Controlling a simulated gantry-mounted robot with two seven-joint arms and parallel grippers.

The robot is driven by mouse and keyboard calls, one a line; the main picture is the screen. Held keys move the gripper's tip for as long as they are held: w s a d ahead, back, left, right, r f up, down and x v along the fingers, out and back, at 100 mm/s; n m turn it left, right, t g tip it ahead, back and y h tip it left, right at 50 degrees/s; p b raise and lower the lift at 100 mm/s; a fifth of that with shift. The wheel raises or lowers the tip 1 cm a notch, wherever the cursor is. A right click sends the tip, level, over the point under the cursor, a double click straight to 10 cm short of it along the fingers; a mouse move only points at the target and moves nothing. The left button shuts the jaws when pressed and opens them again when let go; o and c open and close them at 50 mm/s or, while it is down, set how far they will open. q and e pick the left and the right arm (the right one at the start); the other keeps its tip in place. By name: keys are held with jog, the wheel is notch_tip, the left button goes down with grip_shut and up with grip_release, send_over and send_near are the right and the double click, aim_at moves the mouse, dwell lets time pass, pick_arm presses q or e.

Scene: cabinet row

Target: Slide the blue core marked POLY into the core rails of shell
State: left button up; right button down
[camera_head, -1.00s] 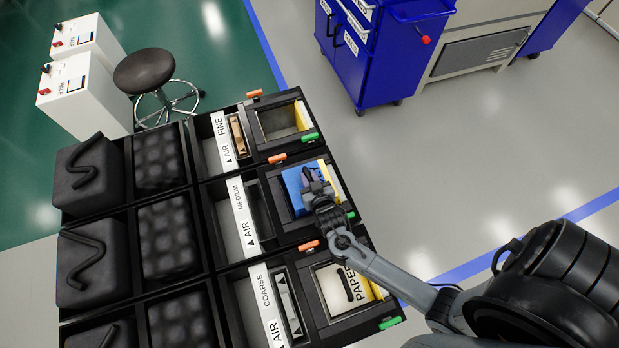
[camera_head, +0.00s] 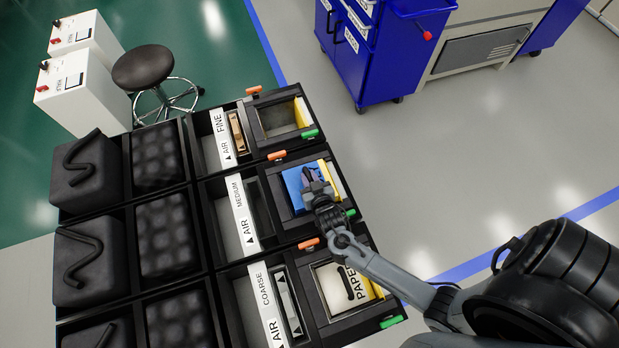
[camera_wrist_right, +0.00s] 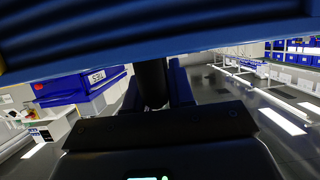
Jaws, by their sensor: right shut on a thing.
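The blue core (camera_head: 295,187) sits in the middle shell (camera_head: 281,214) of the cabinet row, in its right-hand bay beside a yellow strip. Its marking is hidden in these views. My right gripper (camera_head: 316,190) comes down over the core from the right and is shut on it. In the right wrist view the core's ribbed blue body (camera_wrist_right: 140,28) spans the top of the picture, with a dark bar between the fingers (camera_wrist_right: 155,85). How deep the core sits in the rails cannot be told. My left gripper is not in view.
The near shell holds a white core marked PAPER (camera_head: 336,288). The far shell's bay (camera_head: 278,119) looks empty. Orange and green latches stick out at the shell edges. A stool (camera_head: 143,68) and blue cart (camera_head: 352,50) stand beyond; floor to the right is clear.

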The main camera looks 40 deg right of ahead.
jog(key=shift+w+f+b, duration=0.1)
jog(key=shift+f+b, duration=2.15)
jog(key=shift+f, duration=1.1)
jog(key=c, duration=0.9)
grip_release()
jog(key=shift+f, duration=0.1)
jog(key=r+p, duration=0.2)
jog(key=r, duration=0.1)
jog(key=s+r+p, duration=0.1)
jog(key=r, duration=0.1)
jog(key=shift+d, duration=0.25)
jog(key=shift+s+d+r+p, duration=0.8)
jog(key=shift+s+r, duration=0.25)
jog(key=shift+s, duration=0.55)
jog(key=shift+s+d+r+p, duration=0.55)
jog(key=shift+s+d+r, duration=0.4)
jog(key=shift+s, duration=0.6)
jog(key=shift+s+d+r+p, duration=0.75)
jog(key=shift+s+r, duration=0.4)
jog(key=shift+s, duration=0.45)
